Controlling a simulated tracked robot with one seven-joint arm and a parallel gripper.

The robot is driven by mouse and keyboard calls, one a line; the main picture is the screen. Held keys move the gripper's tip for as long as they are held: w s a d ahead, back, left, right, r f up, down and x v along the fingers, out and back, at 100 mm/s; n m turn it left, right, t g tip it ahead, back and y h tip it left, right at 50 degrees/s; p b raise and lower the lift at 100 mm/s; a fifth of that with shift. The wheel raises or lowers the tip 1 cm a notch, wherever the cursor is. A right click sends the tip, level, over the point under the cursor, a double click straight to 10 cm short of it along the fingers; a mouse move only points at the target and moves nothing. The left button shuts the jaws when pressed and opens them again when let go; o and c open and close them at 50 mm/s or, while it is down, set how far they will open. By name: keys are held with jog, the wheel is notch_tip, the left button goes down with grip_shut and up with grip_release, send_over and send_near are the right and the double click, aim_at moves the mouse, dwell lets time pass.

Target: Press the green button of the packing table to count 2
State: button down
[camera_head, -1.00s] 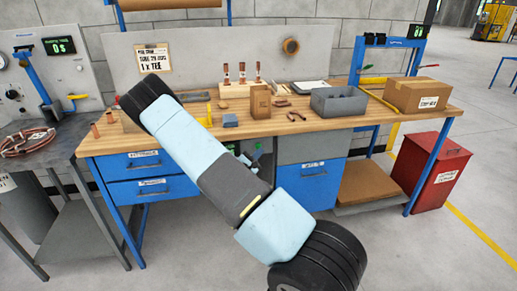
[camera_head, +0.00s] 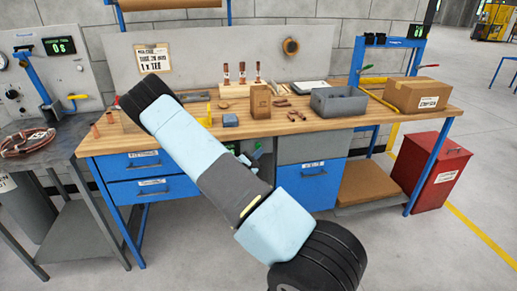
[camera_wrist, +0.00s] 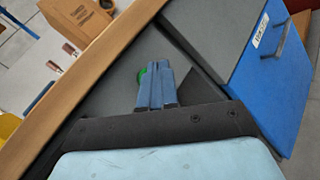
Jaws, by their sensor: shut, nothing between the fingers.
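My gripper (camera_wrist: 160,75) is shut and empty; its blue fingers point at the dark grey panel under the front edge of the packing table (camera_head: 300,130). A round green button (camera_wrist: 141,77) shows just left of the fingertips in the wrist view, partly hidden behind them. Whether the fingers touch it, I cannot tell. In the head view, my gripper (camera_head: 246,160) shows past my forearm, in front of the table's underside, with a small green patch beside it. A small display (camera_head: 416,30) stands at the table's far right; its digits are too small to read.
Blue drawers (camera_head: 150,175) and a blue cabinet (camera_head: 312,182) flank the gap under the table. On top are a grey bin (camera_head: 338,102), a cardboard box (camera_head: 417,95) and copper fittings. A red bin (camera_head: 432,172) stands at right. A second bench is at left.

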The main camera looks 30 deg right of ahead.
jog(key=shift+w, duration=0.15)
dwell(0.5)
jog(key=shift+w+d+r, duration=0.1)
jog(key=shift+w+d, duration=0.05)
jog(key=shift+w, duration=0.1)
jog(key=shift+w+d, duration=0.15)
jog(key=shift+w, duration=0.35)
dwell(0.9)
jog(key=shift+s, duration=0.1)
jog(key=shift+s+a, duration=0.35)
jog(key=shift+s, duration=0.45)
jog(key=shift+s+a, duration=0.2)
jog(key=shift+s, duration=0.6)
jog(key=shift+s+a, duration=0.25)
jog(key=shift+s, duration=0.55)
jog(key=shift+s+a, duration=0.2)
jog(key=shift+s, duration=0.6)
dwell(1.1)
